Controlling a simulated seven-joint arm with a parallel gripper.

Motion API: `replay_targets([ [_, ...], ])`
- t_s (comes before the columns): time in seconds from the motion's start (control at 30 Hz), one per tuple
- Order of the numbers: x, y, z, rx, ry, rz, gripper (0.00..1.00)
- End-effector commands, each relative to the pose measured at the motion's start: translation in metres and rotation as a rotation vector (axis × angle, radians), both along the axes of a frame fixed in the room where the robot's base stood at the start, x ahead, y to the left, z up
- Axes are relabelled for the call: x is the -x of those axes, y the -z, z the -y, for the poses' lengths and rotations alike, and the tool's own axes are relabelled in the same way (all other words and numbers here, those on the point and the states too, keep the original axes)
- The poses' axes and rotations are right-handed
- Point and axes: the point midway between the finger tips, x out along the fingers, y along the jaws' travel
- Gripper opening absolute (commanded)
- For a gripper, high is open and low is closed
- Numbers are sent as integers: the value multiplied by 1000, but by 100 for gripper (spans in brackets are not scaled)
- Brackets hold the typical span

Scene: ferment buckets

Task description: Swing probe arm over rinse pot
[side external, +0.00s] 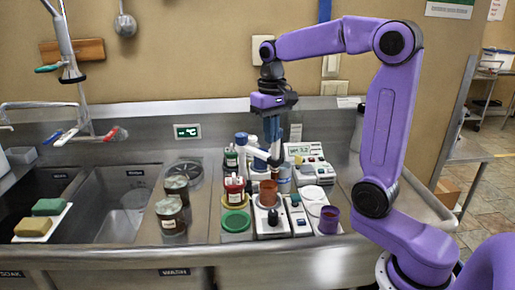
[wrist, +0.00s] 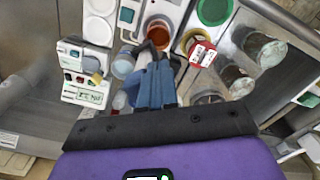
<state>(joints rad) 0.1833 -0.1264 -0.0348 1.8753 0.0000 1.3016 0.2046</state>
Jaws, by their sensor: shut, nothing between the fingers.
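My gripper (side external: 272,137) points down with its blue fingers shut and empty, just above the white probe arm (side external: 256,153); I cannot tell whether they touch it. In the wrist view the fingers (wrist: 156,80) hide most of the probe arm. A brown-orange pot (side external: 268,190) sits on a white stirrer-like unit in front of the probe arm; it also shows in the wrist view (wrist: 160,24) beyond the fingertips. A clear beaker (wrist: 123,67) stands beside the fingers. No label tells which vessel is the rinse pot.
A red-lidded jar (side external: 234,188) and a green ring (side external: 236,221) stand to the left. A white meter (side external: 309,165) is behind right, a purple cup (side external: 329,220) front right. Dark jars (side external: 171,213) stand near the sink (side external: 118,195). Clearance around the fingers is tight.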

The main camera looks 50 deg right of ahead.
Motion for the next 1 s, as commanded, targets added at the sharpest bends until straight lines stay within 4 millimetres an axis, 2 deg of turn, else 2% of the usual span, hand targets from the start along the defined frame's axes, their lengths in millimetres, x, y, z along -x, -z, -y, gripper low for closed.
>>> replay_targets([
  [0.27,0,0,3,0,2,0,0],
  [0.7,3,0,32,0,2,1,0],
  [1.0,3,0,32,0,0,1,0],
])
